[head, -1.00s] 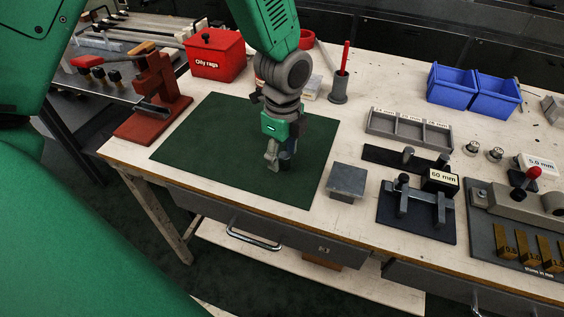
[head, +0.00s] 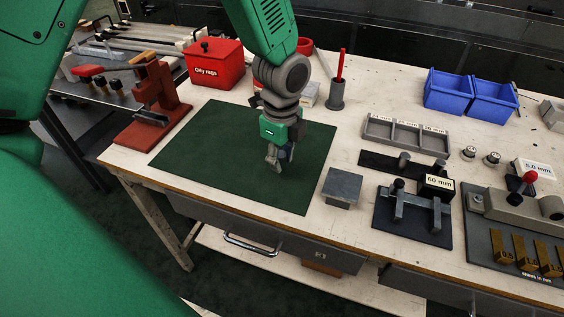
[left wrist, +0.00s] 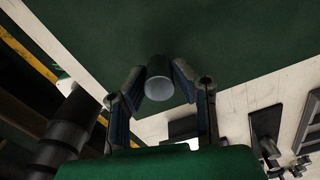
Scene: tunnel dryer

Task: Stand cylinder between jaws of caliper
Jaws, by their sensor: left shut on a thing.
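My left gripper (head: 278,158) is over the green mat, pointing down. In the left wrist view its two fingers (left wrist: 160,88) are closed on the sides of a grey cylinder (left wrist: 158,79), whose light round end faces the camera. In the head view the cylinder is mostly hidden by the fingers, and I cannot tell its gap to the mat. The caliper (head: 415,210), with two grey upright jaws on a dark plate and a "60 mm" label (head: 437,186), stands right of the mat, apart from the gripper. My right gripper is not in view.
The green mat (head: 205,140) is otherwise clear. A grey block (head: 342,187) lies between mat and caliper. A grey divided tray (head: 405,135), blue bins (head: 470,95), a red oily rags box (head: 214,65), a red-brown stand (head: 155,100) and a gauge plate (head: 515,235) surround it.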

